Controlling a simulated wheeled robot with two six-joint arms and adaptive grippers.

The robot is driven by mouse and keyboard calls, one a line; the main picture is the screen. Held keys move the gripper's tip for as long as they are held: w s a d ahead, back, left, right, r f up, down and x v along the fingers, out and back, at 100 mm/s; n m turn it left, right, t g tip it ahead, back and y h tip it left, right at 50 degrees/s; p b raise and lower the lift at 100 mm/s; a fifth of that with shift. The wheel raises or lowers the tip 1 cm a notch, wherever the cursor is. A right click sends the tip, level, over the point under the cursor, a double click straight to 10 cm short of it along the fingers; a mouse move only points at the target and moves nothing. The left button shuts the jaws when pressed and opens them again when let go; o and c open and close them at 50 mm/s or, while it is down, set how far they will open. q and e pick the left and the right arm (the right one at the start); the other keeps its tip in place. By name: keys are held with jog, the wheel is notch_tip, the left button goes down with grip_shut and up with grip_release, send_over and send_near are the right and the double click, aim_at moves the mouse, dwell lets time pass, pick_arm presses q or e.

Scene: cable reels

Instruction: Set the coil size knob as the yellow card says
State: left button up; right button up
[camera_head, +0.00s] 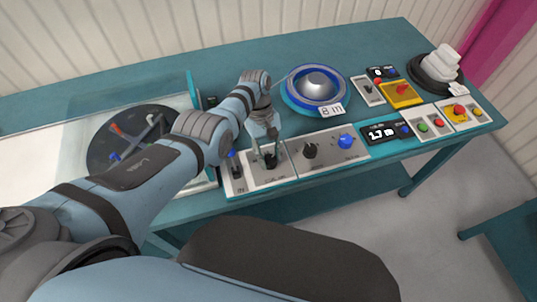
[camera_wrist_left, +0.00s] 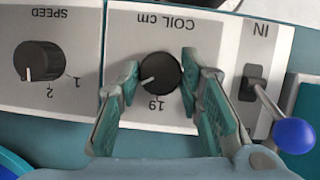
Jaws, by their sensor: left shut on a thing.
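The coil size knob (camera_wrist_left: 160,72) is black and round, on a pale panel marked "COIL cm", which reads upside down in the left wrist view. Its white pointer line points left and slightly down there. A number is printed just below the knob. My left gripper (camera_wrist_left: 167,78) has one finger on each side of the knob and is shut on it. In the head view, my left gripper (camera_head: 267,148) reaches down onto the same panel and partly covers the knob. I cannot make out a yellow card with readable writing. My right gripper is not in view.
A black speed knob (camera_wrist_left: 38,61) sits on the panel beside this one. A blue-tipped lever (camera_wrist_left: 294,135) marked "IN" stands close on the other side. A blue reel (camera_head: 316,84) with an "8 m" tag (camera_head: 332,111) lies behind. Displays and buttons (camera_head: 437,123) are farther right.

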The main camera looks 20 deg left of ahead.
pick_arm(q)
jog(key=shift+s+f, duration=0.15)
jog(key=shift+s, duration=0.05)
jog(key=o, duration=1.2)
jog(key=shift+c, duration=0.2)
jog(key=shift+w, duration=0.1)
jog(key=v, duration=1.2)
